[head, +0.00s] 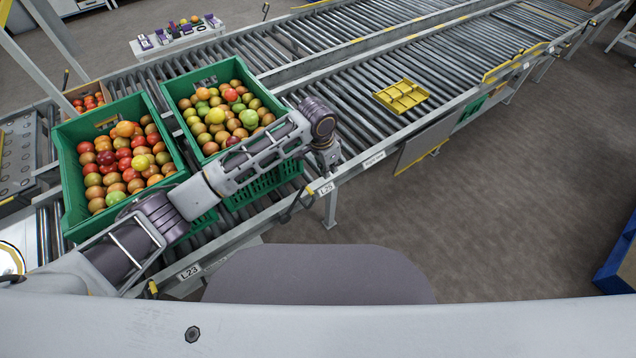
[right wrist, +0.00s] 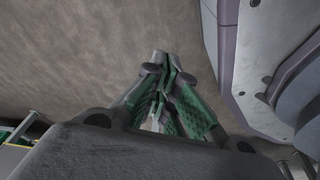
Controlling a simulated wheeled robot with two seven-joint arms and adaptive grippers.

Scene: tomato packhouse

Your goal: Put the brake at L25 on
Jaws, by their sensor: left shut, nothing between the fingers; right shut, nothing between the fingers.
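The L25 label (head: 326,188) is on the near side rail of the roller conveyor in the head view. A dark brake lever (head: 291,211) sticks out from the rail just left of it; its setting is not clear to me. My left arm reaches over the near green crate, and my left gripper (head: 326,168) points down close above the rail by L25. The gripper is small and partly hidden by its wrist, shut and empty, apart from the lever. In the right wrist view my right gripper (right wrist: 163,65) is shut and empty above the brown floor.
Two green crates (head: 67,200) of tomatoes stand on the conveyor (head: 360,125) at left. A yellow tray (head: 402,96) lies on the rollers farther right. The L23 label (head: 188,272) has a yellow-tipped lever (head: 152,287) beside it.

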